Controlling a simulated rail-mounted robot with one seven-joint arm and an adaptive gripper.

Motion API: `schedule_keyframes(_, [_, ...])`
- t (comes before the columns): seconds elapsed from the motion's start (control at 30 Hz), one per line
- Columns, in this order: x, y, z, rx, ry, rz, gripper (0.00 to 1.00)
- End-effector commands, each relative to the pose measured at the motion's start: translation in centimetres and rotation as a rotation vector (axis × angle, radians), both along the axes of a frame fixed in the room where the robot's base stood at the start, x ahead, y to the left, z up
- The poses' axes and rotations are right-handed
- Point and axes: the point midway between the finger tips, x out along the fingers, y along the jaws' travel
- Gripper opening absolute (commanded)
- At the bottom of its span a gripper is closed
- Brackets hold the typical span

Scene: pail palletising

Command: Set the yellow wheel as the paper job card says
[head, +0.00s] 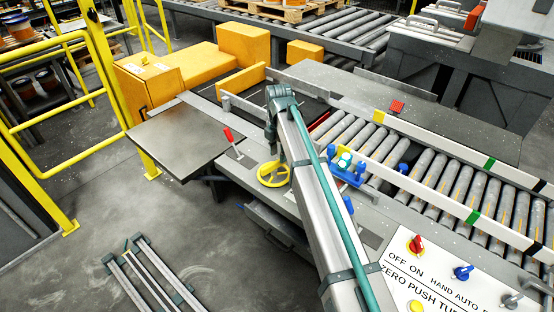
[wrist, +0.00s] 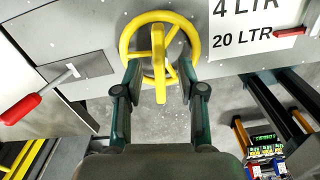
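The yellow wheel (head: 272,180) is mounted on the machine's grey front panel, just below the end of my arm in the head view. In the wrist view the yellow wheel (wrist: 127,33) has a round rim, spokes and a thick bar standing out down its middle. My gripper (wrist: 160,72) is open, with one dark finger on each side of that bar and over the lower rim. Gaps show between fingers and bar; I cannot tell whether the fingers touch the rim. White papers (head: 145,63) lie on a yellow box, unreadable; I cannot tell whether one is the job card.
A label (wrist: 262,24) reading "4 LTR" and "20 LTR" is right of the wheel, with a red pointer (wrist: 290,31) beside it. A red-handled lever (wrist: 36,98) is to the left. A blue holder (head: 346,171) stands beside the roller conveyor (head: 430,180).

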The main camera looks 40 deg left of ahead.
Motion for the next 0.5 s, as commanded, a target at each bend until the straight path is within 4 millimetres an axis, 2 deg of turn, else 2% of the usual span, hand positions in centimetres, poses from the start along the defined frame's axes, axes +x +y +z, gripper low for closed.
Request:
schedule_keyframes(0.1, [-0.1,-0.1,-1.7,-0.002,0.001,0.000,0.40])
schedule_keyframes(0.23, [0.0,0.0,-3.0,0.000,0.000,0.000,0.40])
schedule_keyframes(0.5, [0.0,0.0,-3.8,0.001,0.000,0.000,0.40])
